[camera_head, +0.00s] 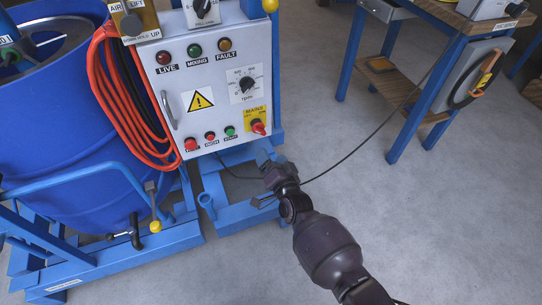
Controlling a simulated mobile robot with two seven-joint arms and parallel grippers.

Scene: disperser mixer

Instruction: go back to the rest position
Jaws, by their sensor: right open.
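My right arm reaches in from the bottom right, and its dark gripper (264,183) is open and empty. It is in front of the lower right part of the white control panel (187,118), over the blue base frame. I cannot tell how far it is from the panel. The panel carries LIVE, MIXING and FAULT lamps, a speed dial (247,84), a red mains switch (258,127) on a yellow plate, and red and green buttons (230,131) along the bottom. My left gripper is not in view.
A blue drum (75,125) in a blue frame (75,262) stands at the left, with orange hose (118,110) coiled beside the panel. A blue-legged workbench (423,85) stands at the upper right. A dark cable (365,140) crosses the floor. Grey floor (450,220) is clear at the right.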

